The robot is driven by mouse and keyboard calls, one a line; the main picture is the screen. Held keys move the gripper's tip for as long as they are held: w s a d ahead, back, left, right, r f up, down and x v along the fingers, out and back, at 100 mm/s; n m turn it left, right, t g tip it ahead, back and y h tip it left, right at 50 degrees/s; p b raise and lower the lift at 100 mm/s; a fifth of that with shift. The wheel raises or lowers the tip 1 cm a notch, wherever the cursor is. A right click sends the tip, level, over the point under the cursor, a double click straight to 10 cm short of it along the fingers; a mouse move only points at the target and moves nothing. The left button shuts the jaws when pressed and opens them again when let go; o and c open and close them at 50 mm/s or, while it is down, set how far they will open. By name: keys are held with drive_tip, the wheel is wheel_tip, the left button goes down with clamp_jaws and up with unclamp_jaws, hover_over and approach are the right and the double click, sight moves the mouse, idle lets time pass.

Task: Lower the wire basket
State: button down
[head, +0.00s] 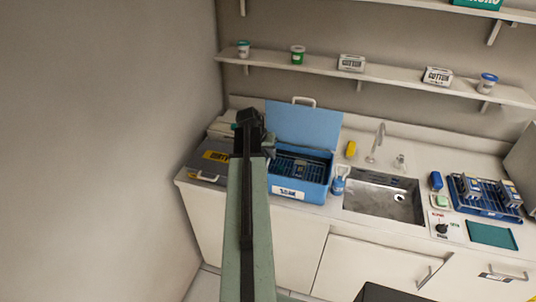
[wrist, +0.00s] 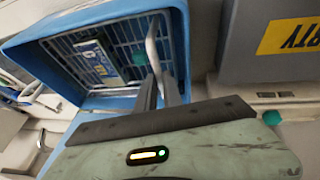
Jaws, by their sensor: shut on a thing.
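The blue box (head: 300,187) stands on the counter with its lid (head: 303,124) raised; it carries a white label. The dark wire basket (head: 303,162) shows inside the box opening; how deep it sits I cannot tell. In the wrist view the basket's grid (wrist: 120,48) lies within the blue walls, with a blue-and-white labelled pack (wrist: 96,62) in it. My gripper (wrist: 160,78) is shut on the basket's pale metal handle (wrist: 151,45). In the head view my arm hides the gripper's grip and the box's left side.
A grey box with a yellow label (head: 217,156) stands left of the blue box. A blue-capped bottle (head: 339,180) and the sink (head: 385,196) are to its right. A blue rack (head: 485,207) with packs stands farther right. Shelves (head: 380,74) run above.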

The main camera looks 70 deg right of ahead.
wheel_tip(320, 180, down, 2)
drive_tip(key=shift+f+b, duration=0.1)
drive_tip(key=shift+b, duration=0.2)
drive_tip(key=shift+a+r, duration=0.1)
drive_tip(key=shift+r, duration=0.1)
drive_tip(key=c, duration=1.5)
unclamp_jaws()
drive_tip(key=shift+r, duration=0.1)
drive_tip(key=p+v, duration=0.7)
drive_tip(key=shift+r, duration=0.3)
drive_tip(key=shift+a, duration=0.1)
